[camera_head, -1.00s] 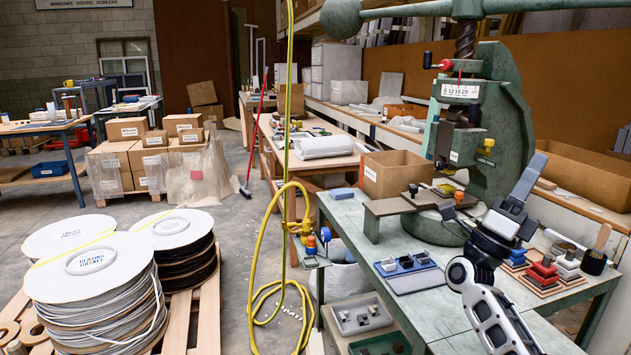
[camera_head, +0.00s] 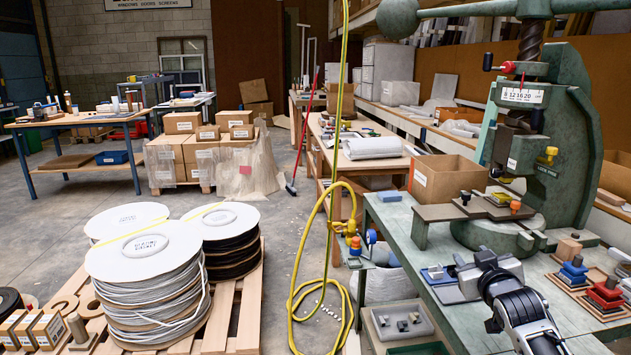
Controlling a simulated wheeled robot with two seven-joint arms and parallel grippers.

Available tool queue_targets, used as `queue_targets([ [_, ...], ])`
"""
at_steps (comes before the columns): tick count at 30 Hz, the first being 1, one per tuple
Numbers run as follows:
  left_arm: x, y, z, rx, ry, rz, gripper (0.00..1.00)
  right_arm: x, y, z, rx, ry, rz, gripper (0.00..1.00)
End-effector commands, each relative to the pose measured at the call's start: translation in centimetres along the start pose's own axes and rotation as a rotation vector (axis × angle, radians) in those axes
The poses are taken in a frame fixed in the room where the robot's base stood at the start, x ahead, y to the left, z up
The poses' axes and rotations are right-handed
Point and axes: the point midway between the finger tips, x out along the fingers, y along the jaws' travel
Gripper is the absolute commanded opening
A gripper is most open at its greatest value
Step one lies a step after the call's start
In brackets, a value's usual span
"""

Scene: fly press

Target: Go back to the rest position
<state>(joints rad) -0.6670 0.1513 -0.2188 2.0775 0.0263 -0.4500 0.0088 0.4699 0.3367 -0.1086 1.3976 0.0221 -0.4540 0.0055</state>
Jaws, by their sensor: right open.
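My right gripper (camera_head: 476,262) is open, low over the green bench (camera_head: 405,240), in front of the fly press (camera_head: 575,140). Its arm comes in from the bottom right. I see nothing clearly between its fingers. The gripper covers most of a blue tray (camera_head: 434,275) with small metal parts, so I cannot tell whether it touches the tray. The press stands upright on the bench, with a flat plate (camera_head: 447,212) at its front. My left gripper is not in view.
Stacked blue blocks (camera_head: 573,271) and red blocks (camera_head: 606,292) lie right of my arm. A cardboard box (camera_head: 447,180) stands at the bench's back left. A grey bin (camera_head: 402,322) sits below. A yellow hose (camera_head: 327,215) hangs left of the bench. Cable reels (camera_head: 150,270) fill the left floor.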

Motion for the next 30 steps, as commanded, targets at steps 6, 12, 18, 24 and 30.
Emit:
queue_targets([
  [6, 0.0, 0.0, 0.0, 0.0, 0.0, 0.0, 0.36, -4.8, -6.7, 7.1, 0.009, -0.077, -0.109, 0.43],
  [12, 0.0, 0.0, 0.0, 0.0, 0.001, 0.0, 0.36, -13.2, -14.0, 14.3, 0.05, -0.178, -0.239, 0.43],
  [18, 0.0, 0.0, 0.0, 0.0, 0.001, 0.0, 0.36, -25.1, -20.1, 19.4, 0.139, -0.305, -0.362, 0.43],
  [24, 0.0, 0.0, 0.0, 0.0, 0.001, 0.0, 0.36, -32.7, -22.5, 20.5, 0.212, -0.387, -0.416, 0.43],
  [30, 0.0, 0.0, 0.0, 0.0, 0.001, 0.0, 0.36, -34.4, -22.9, 20.6, 0.231, -0.407, -0.426, 0.43],
])
